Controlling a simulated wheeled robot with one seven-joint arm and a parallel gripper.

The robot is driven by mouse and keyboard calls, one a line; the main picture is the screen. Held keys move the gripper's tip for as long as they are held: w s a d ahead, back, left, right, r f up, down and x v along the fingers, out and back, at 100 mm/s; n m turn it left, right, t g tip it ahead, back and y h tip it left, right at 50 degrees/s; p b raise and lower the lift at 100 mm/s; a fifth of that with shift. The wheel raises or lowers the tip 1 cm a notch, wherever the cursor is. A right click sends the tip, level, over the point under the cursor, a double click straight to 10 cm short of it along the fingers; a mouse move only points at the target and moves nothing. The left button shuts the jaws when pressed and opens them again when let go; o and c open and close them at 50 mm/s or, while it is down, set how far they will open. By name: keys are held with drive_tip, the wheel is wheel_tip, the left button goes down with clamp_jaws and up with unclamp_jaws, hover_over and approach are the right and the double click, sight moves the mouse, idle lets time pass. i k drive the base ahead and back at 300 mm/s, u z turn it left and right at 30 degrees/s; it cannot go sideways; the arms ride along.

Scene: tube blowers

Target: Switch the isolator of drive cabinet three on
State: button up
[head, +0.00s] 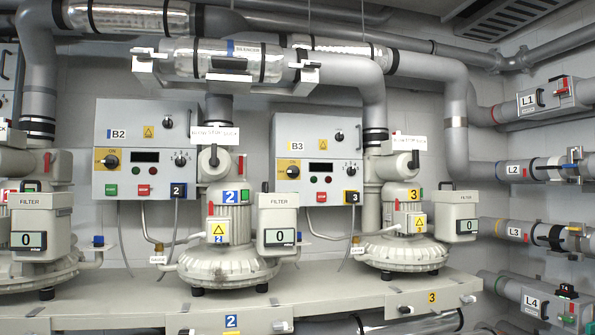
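Drive cabinet three (345,131) is the grey wall box marked B3, right of the picture's middle. Its isolator (292,172) is a black rotary knob on a small yellow plate at the box's lower left. The knob looks roughly level, but its label is too small to read, so I cannot tell on from off. Beside it are a dark display (320,167), small green and red round lamps or buttons below, and another black knob (350,170) at the right. My gripper is not in view.
Cabinet B2 (135,112) has a like isolator (111,160). Blower 2 (230,255) and blower 3 (405,250) stand on a pale bench (375,288) before the cabinets. A filter box (278,220) stands below B3's left side.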

sight(293, 171)
drive_tip(key=u, duration=1.3)
drive_tip(key=i, duration=0.95)
drive_tip(key=z, duration=0.6)
drive_tip(key=i, duration=0.6)
drive_tip(key=z, duration=0.65)
